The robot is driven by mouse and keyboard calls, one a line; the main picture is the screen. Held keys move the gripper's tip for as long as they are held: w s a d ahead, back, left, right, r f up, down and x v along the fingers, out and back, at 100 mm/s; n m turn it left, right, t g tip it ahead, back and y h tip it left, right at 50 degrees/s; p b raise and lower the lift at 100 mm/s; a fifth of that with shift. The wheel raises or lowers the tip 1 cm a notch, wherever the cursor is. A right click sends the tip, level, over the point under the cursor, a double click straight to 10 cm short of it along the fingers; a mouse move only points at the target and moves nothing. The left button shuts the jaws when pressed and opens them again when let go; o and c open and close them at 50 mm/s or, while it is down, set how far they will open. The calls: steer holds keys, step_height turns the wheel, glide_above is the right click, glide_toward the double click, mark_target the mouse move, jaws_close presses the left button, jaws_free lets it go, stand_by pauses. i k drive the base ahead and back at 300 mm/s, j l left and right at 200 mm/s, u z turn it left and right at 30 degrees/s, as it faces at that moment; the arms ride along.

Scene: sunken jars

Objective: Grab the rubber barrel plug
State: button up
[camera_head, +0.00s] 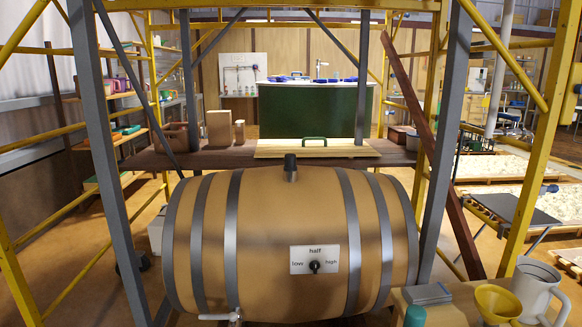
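A large wooden barrel (275,230) with grey metal hoops lies on its side in the middle of the view. A dark rubber plug (290,166) stands upright at the top middle of the barrel, its lower part looking lighter. A white plate with a dial (315,267), marked low, half and high, is on the barrel's front. A pale tap (218,316) is at the barrel's lower left edge. My gripper is not in view, and nothing touches the plug.
Grey posts (450,130) and yellow scaffold bars (540,130) frame the barrel on both sides. A dark plank shelf (200,158) lies behind it. A small table at lower right holds a yellow funnel (497,301) and a grey-white jug (537,287). Space directly above the plug looks clear.

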mark_target(290, 159)
steer(key=i+j+z, duration=0.15)
steer(key=i+z, duration=0.3)
steer(key=i, duration=0.95)
steer(key=z, duration=0.9)
